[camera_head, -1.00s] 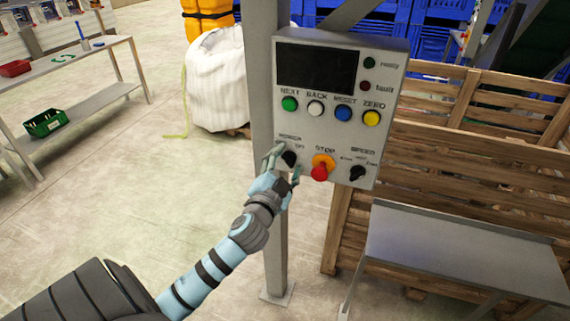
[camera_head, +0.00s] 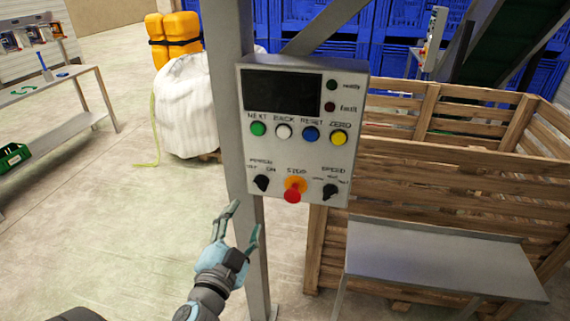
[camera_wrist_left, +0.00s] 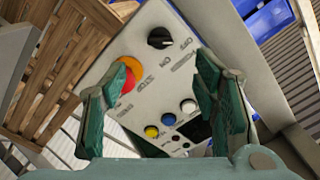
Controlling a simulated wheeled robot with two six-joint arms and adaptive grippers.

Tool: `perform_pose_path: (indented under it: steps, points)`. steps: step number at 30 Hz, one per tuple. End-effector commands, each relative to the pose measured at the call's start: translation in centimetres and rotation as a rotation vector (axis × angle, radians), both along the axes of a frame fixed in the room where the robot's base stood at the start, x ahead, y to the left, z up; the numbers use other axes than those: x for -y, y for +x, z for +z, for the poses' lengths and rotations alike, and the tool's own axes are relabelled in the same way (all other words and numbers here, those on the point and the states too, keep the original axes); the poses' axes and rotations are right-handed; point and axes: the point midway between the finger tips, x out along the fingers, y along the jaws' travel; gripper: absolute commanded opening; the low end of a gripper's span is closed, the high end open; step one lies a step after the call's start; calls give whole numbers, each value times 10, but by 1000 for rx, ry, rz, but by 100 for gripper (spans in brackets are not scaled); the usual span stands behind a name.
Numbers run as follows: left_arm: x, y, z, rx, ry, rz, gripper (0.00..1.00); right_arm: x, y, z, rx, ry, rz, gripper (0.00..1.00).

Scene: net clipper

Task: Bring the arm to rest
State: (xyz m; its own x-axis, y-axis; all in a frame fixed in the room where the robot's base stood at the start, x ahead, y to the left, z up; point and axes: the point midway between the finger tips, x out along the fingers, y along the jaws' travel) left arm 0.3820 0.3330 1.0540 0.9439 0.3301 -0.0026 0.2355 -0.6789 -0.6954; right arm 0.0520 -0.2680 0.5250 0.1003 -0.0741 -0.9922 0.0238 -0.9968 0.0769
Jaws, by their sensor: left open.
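My left gripper (camera_head: 240,226) is open and empty in the head view, below the lower left of the control panel (camera_head: 292,165) and in front of its grey post. In the left wrist view the two green fingers (camera_wrist_left: 165,105) stand apart, with the panel between and beyond them. The panel has a black left knob (camera_head: 261,183), a red stop button (camera_head: 293,195) on an orange base, and a black speed knob (camera_head: 330,191). The left knob also shows in the wrist view (camera_wrist_left: 160,38), clear of the fingers. My right gripper is out of view.
A grey post (camera_head: 232,100) carries the panel. A metal table (camera_head: 435,262) and a wooden crate (camera_head: 450,165) stand to the right. A white bulk bag (camera_head: 183,115) is behind left. A workbench (camera_head: 60,110) is at the far left.

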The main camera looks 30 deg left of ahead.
Motion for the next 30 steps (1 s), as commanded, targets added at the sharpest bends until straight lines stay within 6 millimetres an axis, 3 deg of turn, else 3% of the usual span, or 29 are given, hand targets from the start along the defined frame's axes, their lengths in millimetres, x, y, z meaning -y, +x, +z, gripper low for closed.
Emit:
perform_pose_path:
  steps: [6, 8, 11, 14, 15, 17, 18, 20, 22, 24, 27, 30]
  points:
    - [5, 2, 1, -2, 17, -23, 55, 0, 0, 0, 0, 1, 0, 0]
    - [7, 6, -19, -46, 14, -46, 55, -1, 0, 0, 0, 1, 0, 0]
    - [2, 8, -86, -188, -13, -69, 55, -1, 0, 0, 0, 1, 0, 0]
    - [-8, -7, -187, -392, -94, -67, 55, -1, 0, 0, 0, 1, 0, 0]
    - [-11, -20, -231, -478, -140, -57, 55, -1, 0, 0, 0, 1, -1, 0]
    - [-15, -48, -294, -602, -217, -32, 55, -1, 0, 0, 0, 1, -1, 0]
    - [-16, -72, -333, -681, -271, -11, 55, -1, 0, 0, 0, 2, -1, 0]
    - [-14, -114, -387, -798, -359, 34, 55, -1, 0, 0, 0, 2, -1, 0]
    - [-6, -171, -441, -924, -467, 99, 55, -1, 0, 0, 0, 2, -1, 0]
    - [8, -229, -482, -1037, -567, 173, 55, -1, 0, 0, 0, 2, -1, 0]
    - [31, -299, -514, -1163, -678, 271, 55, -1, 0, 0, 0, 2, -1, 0]
    - [52, -340, -528, -1244, -738, 331, 55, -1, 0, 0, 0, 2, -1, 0]
